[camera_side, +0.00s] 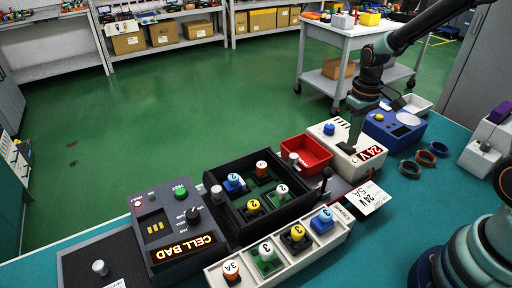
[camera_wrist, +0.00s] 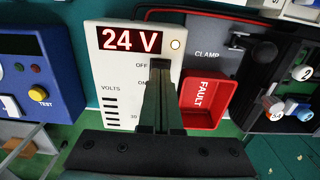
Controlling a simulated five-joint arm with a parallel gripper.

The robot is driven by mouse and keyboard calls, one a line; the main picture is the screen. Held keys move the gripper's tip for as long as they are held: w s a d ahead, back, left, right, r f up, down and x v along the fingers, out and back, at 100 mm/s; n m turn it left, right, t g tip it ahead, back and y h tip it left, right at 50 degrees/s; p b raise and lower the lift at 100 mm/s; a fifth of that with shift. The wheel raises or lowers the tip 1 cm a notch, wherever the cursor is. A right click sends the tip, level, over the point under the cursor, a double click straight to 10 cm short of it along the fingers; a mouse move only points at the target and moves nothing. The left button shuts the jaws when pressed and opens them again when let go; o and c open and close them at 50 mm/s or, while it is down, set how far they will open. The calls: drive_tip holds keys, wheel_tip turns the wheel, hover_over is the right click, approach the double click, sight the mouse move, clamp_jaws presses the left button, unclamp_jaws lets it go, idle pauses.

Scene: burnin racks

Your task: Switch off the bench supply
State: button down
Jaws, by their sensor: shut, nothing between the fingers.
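The bench supply (camera_side: 335,143) is a white box with a red lit 24 V display. It stands at the back of the bench in the side view. In the wrist view the bench supply (camera_wrist: 115,72) shows 24 V, a small lit lamp (camera_wrist: 175,44), and OFF and ON labels, OFF nearer the display. My gripper (camera_wrist: 158,62) is shut and empty over the panel beside these labels, its fingers hiding the switch. In the side view my gripper (camera_side: 350,147) points down at the supply's top; whether it touches cannot be told.
A red FAULT bin (camera_side: 306,154) stands left of the supply, a blue tester (camera_side: 392,128) right of it. A black tray (camera_side: 236,213) of numbered cells, a CELL BAD panel (camera_side: 165,222) and a white rack (camera_side: 225,285) fill the front. Dark rings (camera_side: 410,169) lie right.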

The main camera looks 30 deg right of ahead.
drive_tip(key=shift+f, duration=0.65)
idle(0.3)
drive_tip(key=shift+r, duration=3.55)
drive_tip(key=s+a+r+t, duration=0.5)
drive_tip(key=s+a+r, duration=0.2)
drive_tip(key=s+r, duration=0.2)
drive_tip(key=shift+r+t, duration=0.3)
drive_tip(key=shift+r, duration=0.25)
